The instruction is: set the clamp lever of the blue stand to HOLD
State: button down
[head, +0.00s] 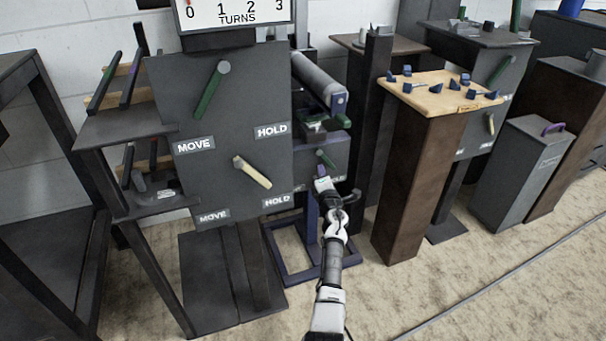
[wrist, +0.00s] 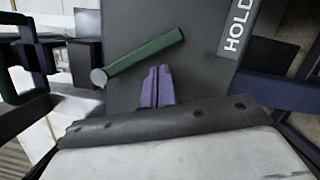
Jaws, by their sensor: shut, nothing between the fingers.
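The blue stand (head: 309,232) is behind the large dark panel, with a roller on top and a small dark face below. Its green lever (head: 325,160) slants down to the right from its round hub in the head view. In the wrist view the green lever (wrist: 145,56) runs from the hub at lower left to its free end at upper right, on the side of the HOLD label (wrist: 238,25). My gripper (head: 321,172) is just below the lever in the head view; its purple fingers (wrist: 157,87) are shut and empty, close beside the lever. Contact cannot be told.
The large dark panel (head: 255,100) at left carries its own green and cream levers with MOVE and HOLD labels. A brown pedestal (head: 415,180) with a wooden board of small blue pieces (head: 445,100) stands to the right. Open floor (head: 450,290) lies at front right.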

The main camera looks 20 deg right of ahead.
jog(key=shift+d, duration=0.4)
jog(key=shift+d, duration=0.1)
jog(key=shift+s, duration=0.1)
dwell(0.5)
